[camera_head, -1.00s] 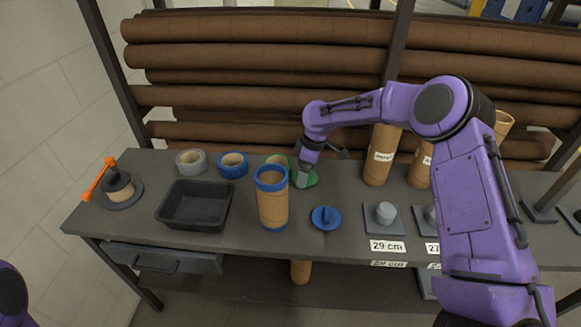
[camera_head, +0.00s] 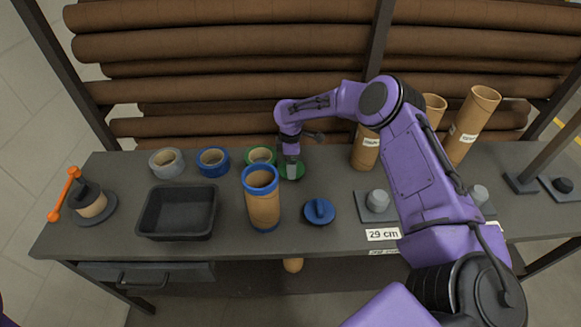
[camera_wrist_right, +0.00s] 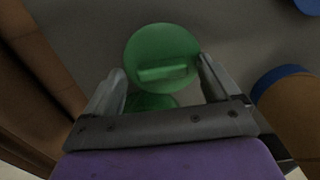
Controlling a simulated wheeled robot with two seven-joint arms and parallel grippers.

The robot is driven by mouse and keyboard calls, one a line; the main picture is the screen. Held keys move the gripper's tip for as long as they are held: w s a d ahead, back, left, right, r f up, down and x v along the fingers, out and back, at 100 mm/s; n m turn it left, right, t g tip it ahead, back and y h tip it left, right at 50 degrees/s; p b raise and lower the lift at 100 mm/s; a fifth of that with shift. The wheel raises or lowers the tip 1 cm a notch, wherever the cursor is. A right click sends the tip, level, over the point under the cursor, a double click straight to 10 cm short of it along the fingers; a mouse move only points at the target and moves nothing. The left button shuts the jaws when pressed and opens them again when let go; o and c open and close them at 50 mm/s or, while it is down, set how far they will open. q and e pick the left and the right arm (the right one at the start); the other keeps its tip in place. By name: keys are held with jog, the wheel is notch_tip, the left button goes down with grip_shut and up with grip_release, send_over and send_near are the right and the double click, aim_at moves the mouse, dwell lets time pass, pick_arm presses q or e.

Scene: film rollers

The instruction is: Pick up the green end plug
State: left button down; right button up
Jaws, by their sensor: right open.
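The green end plug (camera_head: 299,171) is a round disc with a raised grip bar, lying on the bench toward the back. My right gripper (camera_head: 291,174) is directly over it and hides part of it. In the right wrist view, the green end plug (camera_wrist_right: 162,50) shows just beyond and between the fingertips. The right gripper (camera_wrist_right: 162,70) is open there, with one finger on each side of the plug's bar and nothing clamped. I cannot tell how high the fingertips are above the plug. My left gripper is out of view.
A green tape roll (camera_head: 262,156) lies just left of the plug. A cardboard tube with blue ends (camera_head: 263,205) stands in front of it, beside a blue plug (camera_head: 319,211). A black tray (camera_head: 178,211) is at left. Brown film rolls (camera_head: 230,42) fill the rack behind.

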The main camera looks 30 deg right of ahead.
jog(key=shift+w+f, duration=0.15)
jog(key=shift+f, duration=0.05)
jog(key=shift+s+r, duration=0.15)
jog(key=shift+s, duration=0.05)
jog(key=shift+s+r, duration=0.15)
jog(key=shift+s, duration=0.05)
jog(key=shift+c, duration=1.3)
jog(key=shift+s+r, duration=0.1)
jog(key=c, duration=0.9)
